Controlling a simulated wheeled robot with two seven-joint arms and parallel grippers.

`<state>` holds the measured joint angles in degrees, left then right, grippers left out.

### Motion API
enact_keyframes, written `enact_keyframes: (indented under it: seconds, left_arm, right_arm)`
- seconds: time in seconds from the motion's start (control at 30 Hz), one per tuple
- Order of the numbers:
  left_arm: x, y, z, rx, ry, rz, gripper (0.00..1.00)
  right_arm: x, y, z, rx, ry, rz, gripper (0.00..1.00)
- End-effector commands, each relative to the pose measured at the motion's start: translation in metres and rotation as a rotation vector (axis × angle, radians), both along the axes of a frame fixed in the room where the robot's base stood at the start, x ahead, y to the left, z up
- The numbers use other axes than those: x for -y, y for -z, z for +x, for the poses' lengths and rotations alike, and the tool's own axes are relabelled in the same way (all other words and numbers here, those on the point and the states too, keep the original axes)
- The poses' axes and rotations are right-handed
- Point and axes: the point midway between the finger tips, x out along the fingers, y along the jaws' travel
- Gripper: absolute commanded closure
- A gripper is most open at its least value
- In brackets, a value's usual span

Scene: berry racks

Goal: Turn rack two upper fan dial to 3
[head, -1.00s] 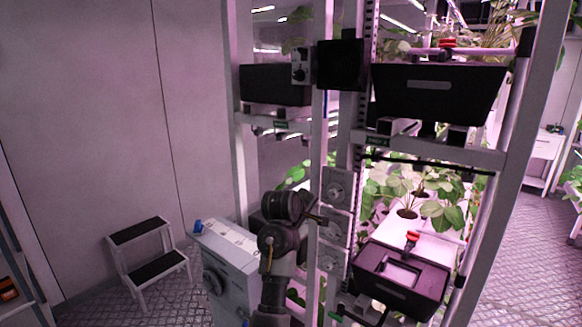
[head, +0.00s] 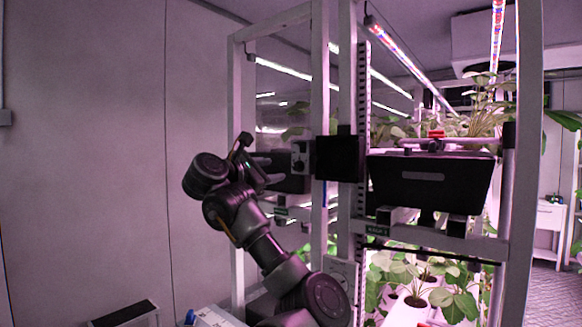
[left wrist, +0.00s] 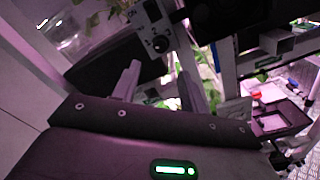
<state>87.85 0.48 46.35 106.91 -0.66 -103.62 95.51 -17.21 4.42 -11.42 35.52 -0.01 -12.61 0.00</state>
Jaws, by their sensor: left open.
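A small grey control box (head: 300,157) with dark round knobs is mounted high on the rack post in the head view. In the left wrist view, its round black dial (left wrist: 160,43) shows beyond the fingers, near the top centre. The dial's setting is too small to read. My left gripper (head: 272,166) is raised to about the height of the box, just left of it. In the left wrist view, its two grey fingers (left wrist: 159,68) are apart and empty, with the dial ahead between their tips. No contact with the dial is visible. My right gripper is not in view.
A black panel (head: 338,158) sits right beside the control box. A black planter (head: 430,182) with plants stands on the right-hand shelf, and a dark trough (head: 291,184) is partly hidden behind my gripper. Rack posts (head: 320,110) stand close by. The wall at left is clear.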

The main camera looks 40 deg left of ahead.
Motion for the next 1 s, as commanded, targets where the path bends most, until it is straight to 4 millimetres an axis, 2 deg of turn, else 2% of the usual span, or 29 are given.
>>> enact_keyframes:
  seconds: [0.03,0.3,0.5,0.67,0.9,0.93,1.0]
  left_arm:
    - [0.001,-0.004,0.009,-0.004,0.005,-0.001,0.57]
    - [-0.002,-0.004,0.06,-0.005,0.003,0.001,0.57]
    - [-0.004,-0.003,0.085,-0.004,0.002,0.002,0.57]
    - [-0.004,-0.001,0.093,-0.002,0.001,0.003,0.57]
    - [-0.004,0.0,0.094,-0.002,0.0,0.003,0.57]
    - [-0.004,0.0,0.094,-0.002,0.0,0.003,0.58]
    - [-0.004,0.0,0.094,-0.002,0.0,0.003,0.67]
  right_arm:
    - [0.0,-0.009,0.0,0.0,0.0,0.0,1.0]
    - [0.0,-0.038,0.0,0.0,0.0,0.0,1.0]
    - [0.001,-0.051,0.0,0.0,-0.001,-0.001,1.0]
    - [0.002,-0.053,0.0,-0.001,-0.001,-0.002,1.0]
    - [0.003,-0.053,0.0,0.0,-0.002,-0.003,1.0]
    - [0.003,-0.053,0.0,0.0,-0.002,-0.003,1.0]
    - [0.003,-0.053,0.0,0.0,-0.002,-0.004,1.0]
